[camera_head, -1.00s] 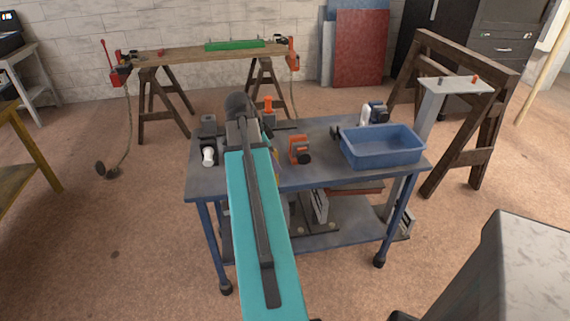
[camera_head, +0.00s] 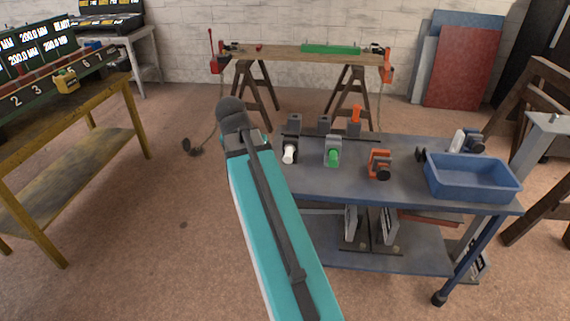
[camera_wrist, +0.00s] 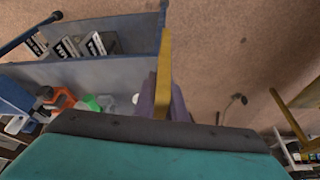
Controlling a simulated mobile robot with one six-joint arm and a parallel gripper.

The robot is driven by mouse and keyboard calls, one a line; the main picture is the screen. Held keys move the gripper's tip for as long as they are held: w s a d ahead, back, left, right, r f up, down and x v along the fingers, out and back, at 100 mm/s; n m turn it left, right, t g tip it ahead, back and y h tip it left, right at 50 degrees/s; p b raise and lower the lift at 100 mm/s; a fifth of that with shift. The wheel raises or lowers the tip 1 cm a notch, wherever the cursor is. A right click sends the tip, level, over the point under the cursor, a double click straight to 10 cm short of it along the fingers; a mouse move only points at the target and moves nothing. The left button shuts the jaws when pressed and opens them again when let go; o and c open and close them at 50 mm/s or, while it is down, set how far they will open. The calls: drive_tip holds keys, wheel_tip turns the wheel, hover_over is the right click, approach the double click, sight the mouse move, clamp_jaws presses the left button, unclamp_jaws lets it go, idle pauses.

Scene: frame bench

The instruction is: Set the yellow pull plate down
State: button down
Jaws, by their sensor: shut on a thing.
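The yellow pull plate (camera_wrist: 164,75) shows in the wrist view as a narrow upright yellow strip, seen nearly edge-on. My gripper (camera_wrist: 163,100) shows there as purple-grey fingers on either side of its lower part, shut on it. The plate is held in the air, with the blue workbench and the floor beyond it. In the head view my teal arm hides both the gripper and the plate.
A yellow-legged bench (camera_head: 120,85) with a numbered rail (camera_head: 40,92) stands at left. The blue workbench (camera_head: 330,185) at right carries several clamp-like tools and a blue bin (camera_head: 470,190). A wooden sawhorse table (camera_head: 285,53) stands behind. Floor between the benches is open.

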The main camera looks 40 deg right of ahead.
drive_tip(key=w+a+r+n+t+y, duration=0.1)
drive_tip(key=a+n, duration=0.3)
drive_tip(key=a, duration=0.5)
drive_tip(key=w+a+r+n+y, duration=0.1)
drive_tip(key=w+a+n, duration=0.3)
drive_tip(key=a, duration=0.6)
drive_tip(key=w+a+r+n+t+y, duration=0.1)
drive_tip(key=w+a+r+n+y, duration=0.1)
drive_tip(key=a, duration=0.7)
drive_tip(key=w+n, duration=0.1)
drive_tip(key=n, duration=0.1)
drive_tip(key=shift+a+n+t, duration=0.3)
drive_tip(key=shift+s+r, duration=0.1)
